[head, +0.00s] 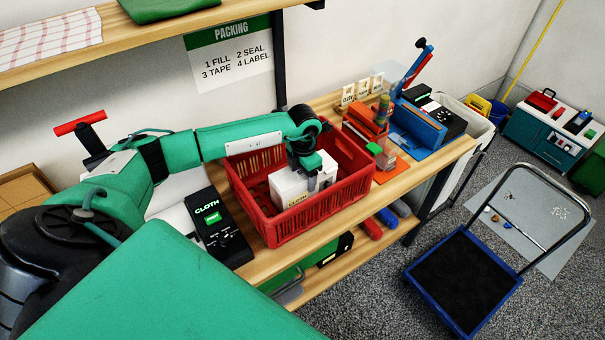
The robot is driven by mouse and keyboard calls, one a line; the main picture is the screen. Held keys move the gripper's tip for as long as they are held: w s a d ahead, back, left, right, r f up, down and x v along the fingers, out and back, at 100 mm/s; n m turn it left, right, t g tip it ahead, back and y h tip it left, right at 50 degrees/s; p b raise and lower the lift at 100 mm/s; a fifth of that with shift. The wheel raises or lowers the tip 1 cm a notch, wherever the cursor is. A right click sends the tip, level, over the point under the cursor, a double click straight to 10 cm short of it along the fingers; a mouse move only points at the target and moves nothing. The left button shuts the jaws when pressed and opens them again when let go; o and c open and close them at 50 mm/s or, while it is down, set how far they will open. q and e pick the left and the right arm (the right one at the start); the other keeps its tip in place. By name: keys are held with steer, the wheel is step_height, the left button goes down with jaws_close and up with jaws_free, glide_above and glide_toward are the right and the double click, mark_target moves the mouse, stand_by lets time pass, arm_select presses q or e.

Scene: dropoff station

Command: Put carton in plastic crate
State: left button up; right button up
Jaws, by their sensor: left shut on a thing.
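A white carton (287,188) with a tan label band low on its front is inside the red plastic crate (301,226) on the wooden bench. My left gripper (312,180) reaches down into the crate from above and is shut on the carton at its right part. The crate walls surround the carton. The crate's front wall hides the carton's underside, so I cannot tell whether it touches the crate floor. My right gripper is not in view.
A black device marked CLOTH (216,228) stands left of the crate. An orange tool rack (369,122) and a blue sealing machine (418,123) stand to its right. A blue-framed cart (463,280) stands on the floor at right. A shelf (120,38) runs above the bench.

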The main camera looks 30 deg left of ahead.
arm_select(q)
steer(key=shift+d+f, duration=0.1)
steer(key=shift+f, duration=0.05)
steer(key=o, duration=1.3)
steer(key=shift+a+f, duration=0.1)
steer(key=shift+a, duration=0.1)
steer(key=shift+o, duration=0.2)
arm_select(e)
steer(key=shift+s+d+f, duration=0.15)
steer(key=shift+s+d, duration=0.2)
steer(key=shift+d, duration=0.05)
arm_select(q)
steer(key=shift+d+r, duration=0.1)
steer(key=shift+r, duration=0.1)
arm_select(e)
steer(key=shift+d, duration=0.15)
arm_select(q)
steer(key=shift+r, duration=0.2)
step_height(320, 180, up, 11)
steer(key=p, duration=0.5)
steer(key=shift+r+p, duration=0.3)
steer(key=shift+r, duration=0.05)
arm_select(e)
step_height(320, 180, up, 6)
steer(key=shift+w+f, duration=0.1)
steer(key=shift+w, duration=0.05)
